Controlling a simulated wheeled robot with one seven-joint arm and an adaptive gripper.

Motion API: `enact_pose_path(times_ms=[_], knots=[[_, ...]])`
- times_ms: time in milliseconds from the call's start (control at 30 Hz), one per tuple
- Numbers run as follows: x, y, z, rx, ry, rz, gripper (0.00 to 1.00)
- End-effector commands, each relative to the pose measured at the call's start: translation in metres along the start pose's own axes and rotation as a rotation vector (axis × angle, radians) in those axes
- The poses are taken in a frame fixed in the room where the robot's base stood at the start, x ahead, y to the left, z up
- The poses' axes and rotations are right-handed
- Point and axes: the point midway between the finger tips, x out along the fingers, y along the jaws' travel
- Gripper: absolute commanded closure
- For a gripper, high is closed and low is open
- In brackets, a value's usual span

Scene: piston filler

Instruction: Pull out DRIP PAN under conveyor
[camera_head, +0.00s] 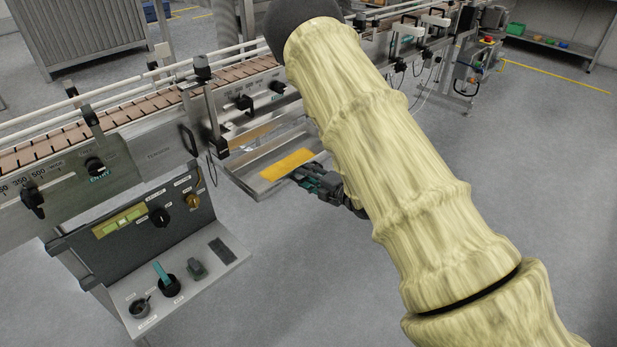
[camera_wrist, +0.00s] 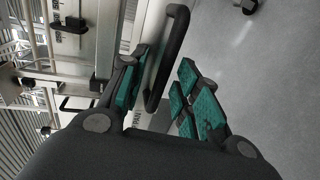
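The drip pan (camera_head: 258,190) is a shallow metal tray on the floor side under the conveyor, with a yellow panel (camera_head: 287,164) on it. My gripper (camera_head: 318,181) is low at the pan's front right end, partly hidden behind my arm. In the wrist view a black bar handle (camera_wrist: 178,45) stands out from a metal face with lettering that reads "PAN". My gripper (camera_wrist: 163,88) is open there, with one teal-padded finger on each side of the handle. Whether either pad touches the handle I cannot tell.
The conveyor (camera_head: 150,103) runs above the pan from left to upper right. A control panel (camera_head: 150,220) with knobs and a shelf of small items stands at the lower left. The grey floor (camera_head: 300,270) in front of the pan is clear.

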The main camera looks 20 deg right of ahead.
Motion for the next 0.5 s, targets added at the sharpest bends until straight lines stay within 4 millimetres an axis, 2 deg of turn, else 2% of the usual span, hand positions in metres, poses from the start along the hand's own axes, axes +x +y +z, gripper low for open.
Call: enact_pose_path(times_ms=[133, 233, 500], knots=[[-0.005, 0.0, 0.0, 0.0, 0.0, 0.0, 0.68], [-0.016, 0.0, 0.0, 0.001, -0.002, -0.002, 0.68], [-0.065, -0.001, 0.001, 0.001, -0.003, -0.002, 0.68]])
